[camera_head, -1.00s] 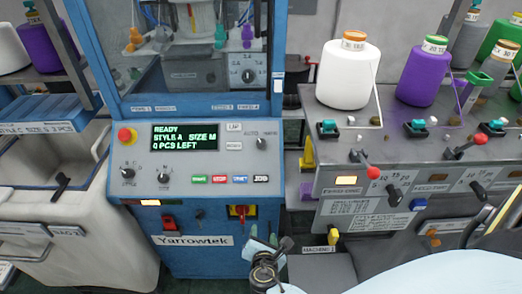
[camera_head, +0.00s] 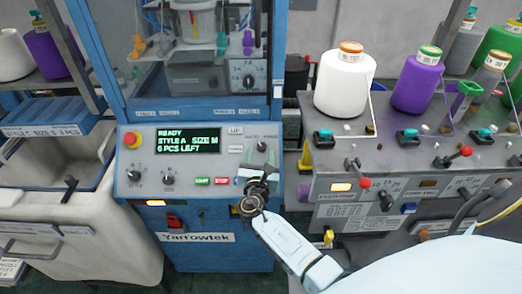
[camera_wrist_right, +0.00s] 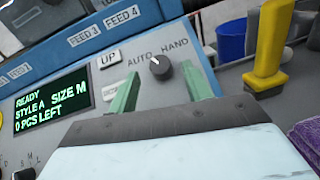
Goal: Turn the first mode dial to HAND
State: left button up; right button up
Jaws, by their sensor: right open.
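The AUTO/HAND mode dial (camera_head: 262,146) is a small dark knob at the upper right of the machine's grey panel. In the right wrist view the dial (camera_wrist_right: 161,69) shows its white mark pointing up and left, to the AUTO side. My right gripper (camera_head: 258,174) is in front of the panel, just below the dial. In the wrist view its two green fingers (camera_wrist_right: 160,92) are apart and empty, one to each side below the dial. Contact with the panel cannot be told. My left gripper is not in view.
The panel's screen (camera_head: 187,141) reads READY, STYLE A, SIZE M, 0 PCS LEFT. A red stop button (camera_head: 131,140) and two other knobs (camera_head: 168,178) are to the left. A yellow handle (camera_wrist_right: 268,50) stands right of the dial. Yarn cones (camera_head: 343,82) stand on the right-hand unit.

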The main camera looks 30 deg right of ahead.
aim_at(260, 147)
jog(key=shift+x, duration=1.2)
jog(key=c, duration=1)
jog(key=shift+o, duration=0.2)
jog(key=shift+w+a+f+m+g+h+b, duration=0.1)
jog(key=shift+m+g+h+b, duration=0.4)
jog(key=shift+m, duration=0.2)
jog(key=shift+w+a+f+m+g+h+b, duration=0.1)
jog(key=shift+m+g+h+b, duration=0.3)
jog(key=shift+m+b, duration=0.25)
jog(key=m+g+h+b, duration=0.1)
jog(key=m, duration=0.1)
jog(key=m+g+b, duration=0.2)
jog(key=m, duration=0.1)
jog(key=shift+w+a+g+h, duration=0.1)
jog(key=shift+w+g+h, duration=0.05)
jog(key=shift+g+h, duration=0.2)
jog(key=m+g+b, duration=0.2)
jog(key=m+g, duration=0.1)
jog(key=m, duration=0.1)
jog(key=shift+w+a+r+g+h+b, duration=0.1)
jog(key=shift+w+r+g+h+b, duration=0.15)
jog(key=shift+g+h+b, duration=0.15)
jog(key=shift+r+m+g+y+b, duration=0.15)
jog(key=shift+m+g+y+b, duration=0.2)
jog(key=shift+m+g+b, duration=0.8)
jog(key=shift+m+g, duration=0.3)
jog(key=shift+m, duration=0.4)
